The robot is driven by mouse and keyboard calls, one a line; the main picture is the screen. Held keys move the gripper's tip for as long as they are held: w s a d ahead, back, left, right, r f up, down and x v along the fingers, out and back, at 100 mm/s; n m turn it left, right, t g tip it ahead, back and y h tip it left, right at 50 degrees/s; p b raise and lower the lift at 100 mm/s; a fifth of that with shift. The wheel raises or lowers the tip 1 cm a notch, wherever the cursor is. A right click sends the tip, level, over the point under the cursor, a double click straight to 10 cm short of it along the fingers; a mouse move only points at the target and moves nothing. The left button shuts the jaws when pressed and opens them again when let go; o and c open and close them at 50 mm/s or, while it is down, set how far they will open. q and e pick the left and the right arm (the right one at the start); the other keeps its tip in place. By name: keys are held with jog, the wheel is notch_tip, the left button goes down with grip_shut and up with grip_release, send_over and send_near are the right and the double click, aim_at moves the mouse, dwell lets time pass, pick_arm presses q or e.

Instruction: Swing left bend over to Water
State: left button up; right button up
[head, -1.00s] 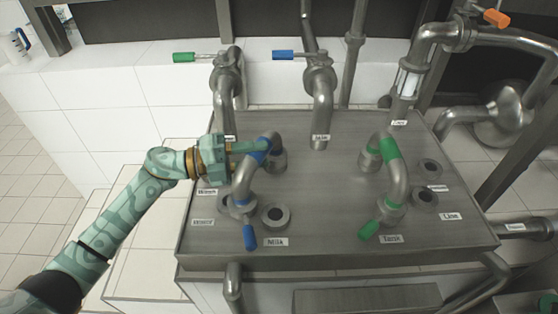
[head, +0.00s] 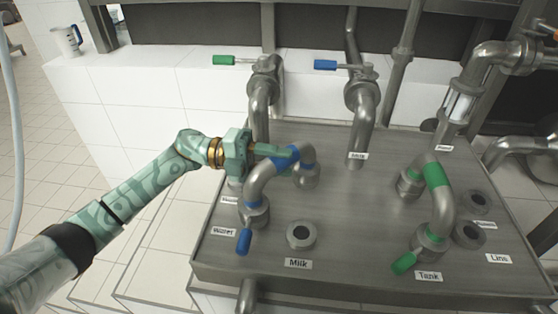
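The left bend (head: 260,178) is a steel pipe arch with a blue band. Its far foot (head: 306,177) stands on the steel panel. Its near end (head: 254,210), with a blue handle (head: 243,241), is beside the Water label (head: 223,231). No open port shows under that end, and I cannot tell whether it is seated. The open Milk port (head: 301,235) is to its right. My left gripper (head: 285,154) has its fingers against the bend's top at the blue band. The bend partly hides them, so their grip is unclear. My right gripper is not in view.
The right bend (head: 438,200), with green band and handle, stands beside the Tank label (head: 428,276). Vertical pipes with a green lever (head: 223,60) and a blue lever (head: 325,65) stand behind. The panel (head: 350,215) is clear between the bends.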

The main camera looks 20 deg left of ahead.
pick_arm(q)
jog(key=o, duration=0.4)
jog(key=shift+c, duration=0.2)
jog(key=s+a+b, duration=0.1)
jog(key=s+a, duration=0.1)
jog(key=a, duration=1.4)
jog(key=shift+a+f, duration=0.15)
jog(key=shift+f, duration=0.05)
